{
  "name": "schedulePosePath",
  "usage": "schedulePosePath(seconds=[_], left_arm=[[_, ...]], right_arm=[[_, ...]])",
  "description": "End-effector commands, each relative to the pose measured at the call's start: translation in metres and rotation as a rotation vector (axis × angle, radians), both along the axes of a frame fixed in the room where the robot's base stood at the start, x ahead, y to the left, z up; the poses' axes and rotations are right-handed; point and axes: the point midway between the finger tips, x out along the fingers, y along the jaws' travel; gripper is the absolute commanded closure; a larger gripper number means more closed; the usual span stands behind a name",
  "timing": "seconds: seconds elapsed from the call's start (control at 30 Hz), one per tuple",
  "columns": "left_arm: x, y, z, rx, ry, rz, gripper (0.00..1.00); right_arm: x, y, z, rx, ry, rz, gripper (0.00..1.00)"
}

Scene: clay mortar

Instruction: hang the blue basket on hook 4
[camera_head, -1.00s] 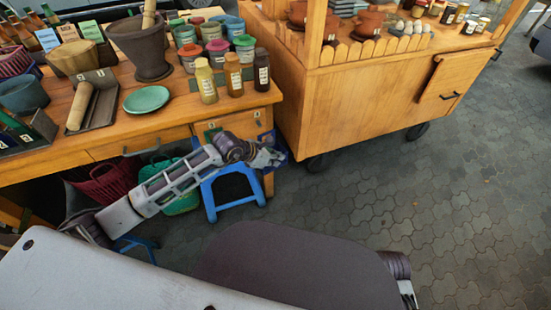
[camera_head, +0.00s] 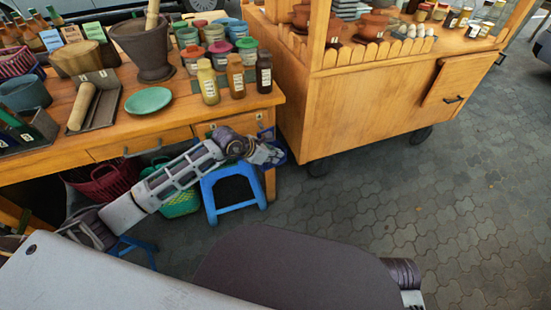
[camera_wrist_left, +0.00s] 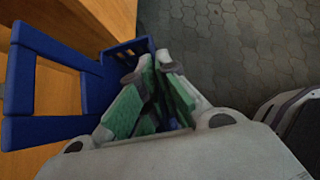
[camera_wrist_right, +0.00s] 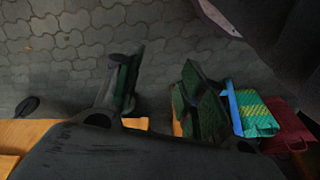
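The dark blue basket (camera_wrist_left: 124,54) shows in the left wrist view, with slotted walls and a tall open-framed back (camera_wrist_left: 50,128) beside the wooden table. My left gripper (camera_head: 276,156) is low beside the table's right end and hides most of the basket in the head view; a blue edge (camera_head: 266,134) shows there. In the left wrist view its fingers (camera_wrist_left: 150,70) converge on the basket's near rim and look shut on it. My right gripper (camera_wrist_right: 165,95) is open and empty over paving in the right wrist view. I cannot make out hook 4.
A blue stool (camera_head: 228,172), a green basket (camera_head: 178,205) and a dark red basket (camera_head: 105,180) stand under the table (camera_head: 130,148). A wooden cart (camera_head: 380,100) stands to the right. Jars and bottles crowd the tabletop. Paving (camera_head: 460,200) at right is clear.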

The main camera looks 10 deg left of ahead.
Motion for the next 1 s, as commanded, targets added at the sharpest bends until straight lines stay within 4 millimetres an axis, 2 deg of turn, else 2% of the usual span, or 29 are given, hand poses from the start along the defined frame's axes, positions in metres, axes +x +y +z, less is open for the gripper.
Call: schedulePosePath(seconds=[0.6, 1.0], left_arm=[[0.019, 0.012, -0.002, -0.001, -0.001, 0.0, 1.0], [0.03, 0.02, -0.003, -0.001, -0.001, 0.0, 1.0]], right_arm=[[0.006, 0.003, 0.016, 0.015, -0.044, 0.005, 0.6], [0.002, 0.006, 0.02, 0.029, -0.056, 0.007, 0.6]])
